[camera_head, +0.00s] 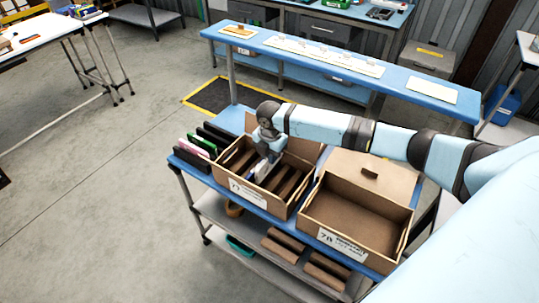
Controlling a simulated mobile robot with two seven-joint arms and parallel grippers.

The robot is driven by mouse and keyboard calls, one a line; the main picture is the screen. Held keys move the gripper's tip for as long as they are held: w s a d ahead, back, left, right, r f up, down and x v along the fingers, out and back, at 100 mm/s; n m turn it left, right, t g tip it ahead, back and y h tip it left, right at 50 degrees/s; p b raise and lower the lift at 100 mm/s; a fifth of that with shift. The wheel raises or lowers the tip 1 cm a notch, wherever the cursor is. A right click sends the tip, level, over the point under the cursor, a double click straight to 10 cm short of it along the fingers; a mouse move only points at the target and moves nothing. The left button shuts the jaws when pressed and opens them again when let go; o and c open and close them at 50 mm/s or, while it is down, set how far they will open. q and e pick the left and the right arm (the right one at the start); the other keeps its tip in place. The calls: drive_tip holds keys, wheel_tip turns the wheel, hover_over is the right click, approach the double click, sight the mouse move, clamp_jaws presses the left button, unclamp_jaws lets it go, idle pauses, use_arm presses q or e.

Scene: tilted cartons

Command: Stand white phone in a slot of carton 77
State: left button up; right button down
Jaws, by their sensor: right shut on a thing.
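Carton 77 (271,208) is the left of two open brown cartons on the blue-topped bench. Its front label is only partly legible, and brown dividers split it into several slots. My right gripper (268,152) points down over the carton's left-middle part and is shut on the white phone (262,168). The phone is upright, slightly tilted, with its lower part among the dividers. I cannot tell whether it touches the bottom. My left gripper is out of view.
A second carton (342,244) on the right looks empty, its lid open behind it. A dark holder with green, pink and black items (198,146) stands left of carton 77. A raised blue shelf (340,66) runs behind. Brown pieces (284,246) lie on the lower shelf.

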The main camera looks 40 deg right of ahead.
sight(270, 171)
wheel_tip(270, 171, down, 2)
drive_tip(key=shift+f+b, duration=0.1)
drive_tip(key=shift+b, duration=0.8)
drive_tip(key=shift+f+b, duration=1.45)
drive_tip(key=shift+f, duration=1.85)
drive_tip(key=c, duration=1)
unclamp_jaws()
